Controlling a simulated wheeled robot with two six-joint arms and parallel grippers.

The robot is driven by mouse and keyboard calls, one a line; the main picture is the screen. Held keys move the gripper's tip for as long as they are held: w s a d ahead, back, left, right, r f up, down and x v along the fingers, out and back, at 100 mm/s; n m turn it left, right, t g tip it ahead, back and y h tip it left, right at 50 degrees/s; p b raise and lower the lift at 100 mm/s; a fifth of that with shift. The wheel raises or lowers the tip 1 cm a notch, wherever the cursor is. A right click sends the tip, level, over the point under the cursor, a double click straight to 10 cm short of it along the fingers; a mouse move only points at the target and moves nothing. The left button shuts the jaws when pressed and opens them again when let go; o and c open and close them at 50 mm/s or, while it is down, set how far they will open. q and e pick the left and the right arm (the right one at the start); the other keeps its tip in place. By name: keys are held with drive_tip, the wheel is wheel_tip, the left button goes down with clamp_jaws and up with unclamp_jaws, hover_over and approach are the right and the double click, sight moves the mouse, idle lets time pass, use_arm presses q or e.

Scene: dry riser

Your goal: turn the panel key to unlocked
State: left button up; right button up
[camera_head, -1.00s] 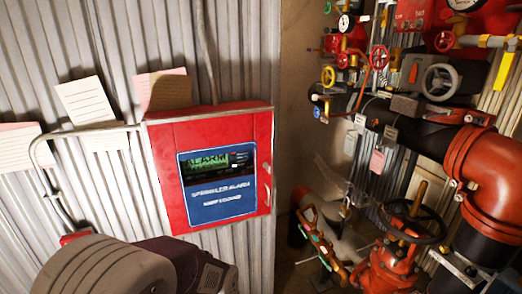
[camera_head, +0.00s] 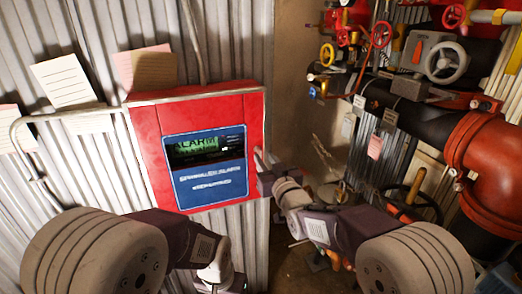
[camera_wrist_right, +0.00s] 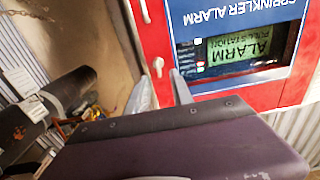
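The red alarm panel (camera_head: 145,140) is on the corrugated wall, with a blue label and a green screen. My right gripper (camera_head: 260,160) is at its right edge in the head view and covers the small fittings there. In the right wrist view, which shows the panel (camera_wrist_right: 155,35) upside down, the two fingers (camera_wrist_right: 163,84) are apart. A small pale fitting, perhaps the key (camera_wrist_right: 157,66), shows just beyond and between the fingertips; I cannot tell whether they touch it. Another pale fitting (camera_wrist_right: 145,11) is further along the edge. My left gripper (camera_head: 215,272) points downward below the panel; its fingers are unclear.
Paper notes (camera_head: 65,80) and a grey conduit (camera_head: 60,117) are on the wall to the left. Red pipes (camera_head: 490,165), valves and a handwheel (camera_head: 446,63) crowd the right side. Bare wall (camera_head: 300,110) lies between the panel and the pipework.

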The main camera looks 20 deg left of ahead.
sight(263, 155)
drive_tip(key=p+x, duration=0.1)
drive_tip(key=x, duration=0.3)
drive_tip(key=shift+w, duration=0.2)
clamp_jaws()
drive_tip(key=shift+f, duration=0.1)
drive_tip(key=m+b, duration=0.2)
drive_tip(key=m, duration=0.2)
drive_tip(key=m+b, duration=0.3)
drive_tip(key=shift+w+d+f+m, duration=0.1)
drive_tip(key=shift+d+f+m, duration=0.1)
drive_tip(key=shift+m, duration=0.2)
drive_tip(key=m+b, duration=0.1)
drive_tip(key=m, duration=0.3)
drive_tip(key=shift+b, duration=0.4)
drive_tip(key=m, duration=0.6)
drive_tip(key=shift+d+f+b, duration=0.1)
drive_tip(key=shift+f+b, duration=0.05)
drive_tip(key=shift+b, duration=0.2)
